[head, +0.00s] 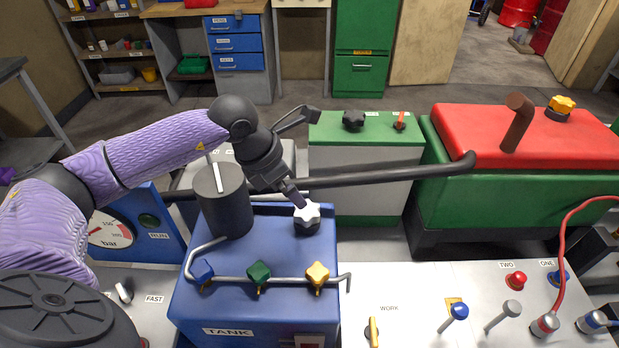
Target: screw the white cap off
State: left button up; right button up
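The white cap (309,214), a lobed knob on a dark neck, sits on top of the blue tank (265,250) near its right back corner. My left gripper (300,203) comes in from the upper left, its fingertips at the cap's upper left edge. The fingers overlap in this view, so I cannot tell whether they are open, shut or touching the cap. My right gripper is not in view.
A dark cylinder (222,205) stands on the tank, left of the cap. A grey rail with blue, green and yellow valves (259,273) runs along the tank's front. A dark pipe (390,176) passes behind. The light worktop (410,290) at right carries several knobs.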

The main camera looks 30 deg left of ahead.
aim_at(303, 211)
pick_arm(q)
jog(key=x, duration=0.5)
jog(key=shift+s+a+f, duration=0.15)
jog(key=shift+s+f, duration=0.15)
jog(key=shift+f, duration=0.05)
jog(key=x, duration=0.3)
jog(key=shift+w+f, duration=0.1)
jog(key=shift+w, duration=0.1)
jog(key=shift+f, duration=0.4)
jog(key=shift+w, duration=0.1)
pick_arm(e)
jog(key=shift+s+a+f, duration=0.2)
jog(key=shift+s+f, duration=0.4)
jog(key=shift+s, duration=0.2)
